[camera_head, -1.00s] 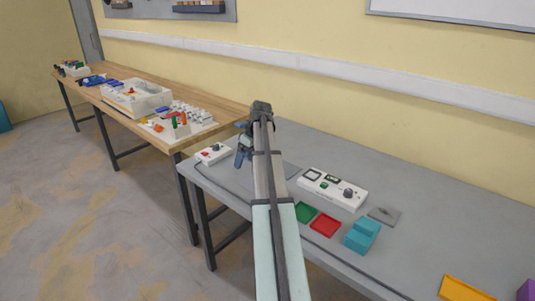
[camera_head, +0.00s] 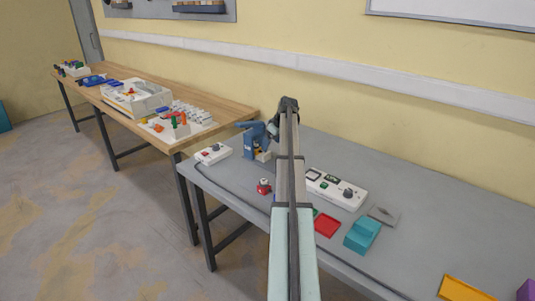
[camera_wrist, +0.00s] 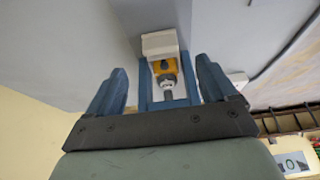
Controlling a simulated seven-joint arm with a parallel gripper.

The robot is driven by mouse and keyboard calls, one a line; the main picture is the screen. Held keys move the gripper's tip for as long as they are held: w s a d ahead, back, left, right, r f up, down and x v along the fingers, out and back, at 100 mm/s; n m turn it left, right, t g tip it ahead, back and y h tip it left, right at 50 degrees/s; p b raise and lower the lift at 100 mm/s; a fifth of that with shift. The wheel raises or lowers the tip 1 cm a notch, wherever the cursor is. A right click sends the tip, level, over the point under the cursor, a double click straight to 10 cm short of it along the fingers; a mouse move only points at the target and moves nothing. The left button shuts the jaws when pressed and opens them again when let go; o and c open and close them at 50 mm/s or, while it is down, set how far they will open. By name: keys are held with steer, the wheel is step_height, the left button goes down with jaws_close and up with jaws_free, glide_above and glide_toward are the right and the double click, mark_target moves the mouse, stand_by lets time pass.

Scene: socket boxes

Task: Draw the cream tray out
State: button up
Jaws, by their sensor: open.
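A blue press-like stand (camera_head: 252,142) stands on the grey table just left of my arm in the head view. A small cream tray (camera_head: 263,156) shows at its foot. In the wrist view the cream tray (camera_wrist: 160,42) is a pale block at the end of the blue stand (camera_wrist: 144,82), with a yellow part and a metal plunger beside it. My gripper (camera_wrist: 160,65) is open, its two dark blue fingers apart on either side of the stand in that picture. Nothing is between them in grip, and the tray lies beyond the fingertips. My arm hides the fingers in the head view.
A white control box (camera_head: 212,154) stands left of the stand, and a red knob-like object (camera_head: 264,187) in front. A white meter box (camera_head: 336,189), red tray (camera_head: 327,225) and teal block (camera_head: 362,235) stand to the right. A cable runs along the table's front.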

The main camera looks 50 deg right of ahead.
mark_target(267, 153)
steer(key=x, duration=0.7)
steer(key=shift+f, duration=0.2)
steer(key=c, duration=1.5)
steer(key=s, duration=1.2)
steer(key=shift+s, duration=0.25)
